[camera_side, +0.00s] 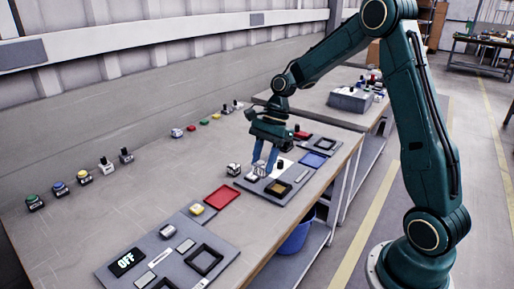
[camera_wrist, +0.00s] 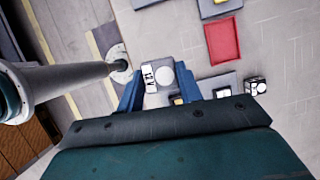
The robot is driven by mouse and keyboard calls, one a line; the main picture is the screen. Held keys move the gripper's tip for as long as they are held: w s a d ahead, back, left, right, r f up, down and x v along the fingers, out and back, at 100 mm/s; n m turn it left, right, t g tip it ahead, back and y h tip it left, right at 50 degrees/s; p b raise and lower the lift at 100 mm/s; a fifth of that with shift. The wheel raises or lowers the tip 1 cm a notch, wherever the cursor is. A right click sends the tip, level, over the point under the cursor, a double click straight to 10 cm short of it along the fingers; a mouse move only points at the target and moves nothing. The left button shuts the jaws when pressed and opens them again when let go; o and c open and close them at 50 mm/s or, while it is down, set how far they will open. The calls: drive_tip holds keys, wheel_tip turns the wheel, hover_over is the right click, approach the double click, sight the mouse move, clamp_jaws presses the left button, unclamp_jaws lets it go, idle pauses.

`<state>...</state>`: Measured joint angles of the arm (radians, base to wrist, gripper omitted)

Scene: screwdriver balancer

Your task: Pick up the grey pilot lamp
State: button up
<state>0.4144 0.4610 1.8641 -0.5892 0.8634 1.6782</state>
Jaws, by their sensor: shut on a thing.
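The grey pilot lamp (camera_wrist: 164,76), a small pale block with a round grey lens and a "12 V" label, sits between the blue fingers of my gripper (camera_wrist: 160,90) in the wrist view. My gripper is shut on it. In the side view my gripper (camera_side: 264,168) points down over the grey panel at the middle right of the bench. There the fingers partly hide the lamp, and I cannot tell whether it is clear of the panel.
A small black-and-white block (camera_side: 233,169) stands left of my gripper. A red tray (camera_side: 222,196) lies in front, and a blue tray (camera_side: 313,159) lies to the right. A panel marked OFF (camera_side: 126,262) is at the near end. Several coloured buttons line the back.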

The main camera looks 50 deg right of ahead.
sight(259, 165)
drive_tip(key=shift+r, duration=2.15)
drive_tip(key=shift+f, duration=0.1)
